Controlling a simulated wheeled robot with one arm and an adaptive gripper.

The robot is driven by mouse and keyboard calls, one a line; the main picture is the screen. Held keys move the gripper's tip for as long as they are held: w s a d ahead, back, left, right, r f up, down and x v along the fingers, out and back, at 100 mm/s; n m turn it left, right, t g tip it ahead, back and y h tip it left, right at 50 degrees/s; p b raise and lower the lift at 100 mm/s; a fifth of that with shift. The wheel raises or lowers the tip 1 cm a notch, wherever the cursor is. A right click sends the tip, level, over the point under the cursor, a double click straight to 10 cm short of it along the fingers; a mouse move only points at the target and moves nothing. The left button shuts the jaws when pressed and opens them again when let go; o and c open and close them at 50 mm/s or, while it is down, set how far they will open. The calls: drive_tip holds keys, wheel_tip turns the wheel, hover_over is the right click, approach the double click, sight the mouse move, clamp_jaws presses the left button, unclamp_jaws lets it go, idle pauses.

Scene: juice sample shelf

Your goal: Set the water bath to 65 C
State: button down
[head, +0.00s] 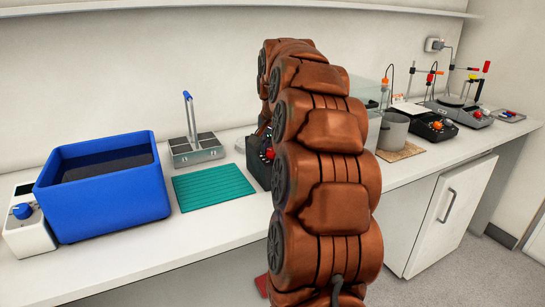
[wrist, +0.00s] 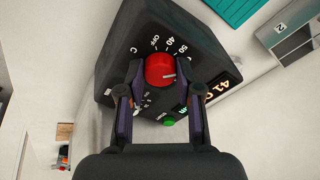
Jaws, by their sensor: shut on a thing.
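The water bath's dark control box (wrist: 122,62) fills the middle of the wrist view. A red knob (wrist: 160,69) is on its face, ringed by white marks including OFF, 40 and 50. The knob's white pointer line points right in that view. An orange display (wrist: 222,87) starts with 41; the rest is hard to read. A green button (wrist: 168,123) sits below the knob. My gripper (wrist: 160,88) is shut on the red knob, one finger each side. In the head view, the control box (head: 258,165) is partly hidden behind my arm, and my gripper is hidden.
A blue tub (head: 105,200) with a white dial unit (head: 28,225) stands at the left. A green mat (head: 213,193) and a metal rack (head: 196,152) lie left of the box. A beaker (head: 393,130) and more instruments stand on the right bench.

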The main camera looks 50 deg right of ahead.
drive_tip(key=m+b, duration=0.1)
drive_tip(key=m, duration=0.2)
drive_tip(key=shift+f+m, duration=0.15)
drive_tip(key=shift+m, duration=0.15)
drive_tip(key=shift+w+m+g+b, duration=0.1)
drive_tip(key=shift+m+g+b, duration=0.4)
drive_tip(key=shift+m, duration=0.8)
drive_tip(key=c, duration=0.8)
unclamp_jaws()
drive_tip(key=shift+o, duration=0.2)
drive_tip(key=shift+r, duration=0.25)
drive_tip(key=v, duration=0.7)
drive_tip(key=shift+a+r, duration=0.1)
drive_tip(key=shift+r, duration=0.05)
